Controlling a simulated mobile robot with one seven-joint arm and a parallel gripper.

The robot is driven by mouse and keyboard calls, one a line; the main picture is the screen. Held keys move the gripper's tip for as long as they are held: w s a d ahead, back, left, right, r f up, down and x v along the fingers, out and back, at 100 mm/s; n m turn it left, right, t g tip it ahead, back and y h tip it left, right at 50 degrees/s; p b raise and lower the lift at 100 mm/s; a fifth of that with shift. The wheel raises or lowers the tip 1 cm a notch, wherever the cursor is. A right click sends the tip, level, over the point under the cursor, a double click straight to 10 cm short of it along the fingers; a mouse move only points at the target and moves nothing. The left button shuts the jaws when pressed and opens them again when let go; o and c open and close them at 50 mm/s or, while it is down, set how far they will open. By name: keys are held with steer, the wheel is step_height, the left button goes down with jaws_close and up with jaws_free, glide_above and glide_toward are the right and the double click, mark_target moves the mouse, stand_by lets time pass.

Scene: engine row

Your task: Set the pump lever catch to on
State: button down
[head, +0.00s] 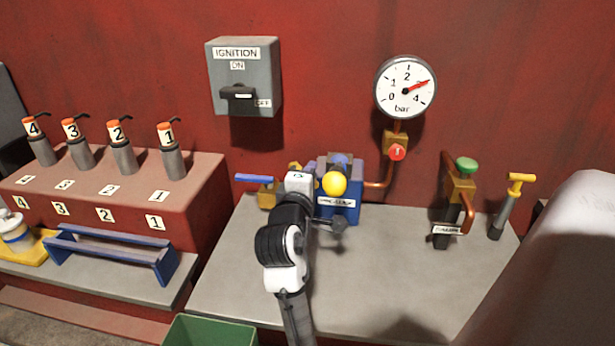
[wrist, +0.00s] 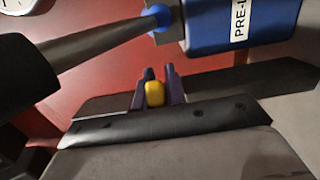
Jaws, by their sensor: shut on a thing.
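The blue pump (head: 351,190) with a PRE-LUBE label stands on the grey bench behind my arm; its lower part also shows at the top of the wrist view (wrist: 215,38). A dark lever rod (wrist: 108,42) runs left from a blue pivot on the pump to a thick black grip (wrist: 22,75). My gripper (wrist: 156,93) is shut on a small yellow piece (wrist: 155,97), below the lever in the wrist view. I cannot tell for sure whether this piece is the catch. In the head view my arm hides the fingertips. A yellow ball (head: 335,184) shows in front of the pump.
A blue-handled valve (head: 257,179) is just left of the pump. A copper pipe (head: 384,178) rises to a red knob (head: 397,152) and a pressure gauge (head: 405,88). A green-topped valve (head: 466,165) and a yellow T-handle (head: 520,180) stand right. The bench (head: 390,262) between is clear.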

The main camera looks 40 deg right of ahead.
steer(key=shift+d+n+t+y, duration=0.25)
steer(key=shift+n+t+y, duration=0.35)
steer(key=shift+t, duration=0.1)
steer(key=shift+w, duration=0.1)
steer(key=c, duration=1.4)
jaws_free()
steer(key=shift+c, duration=0.2)
steer(key=shift+a, duration=0.1)
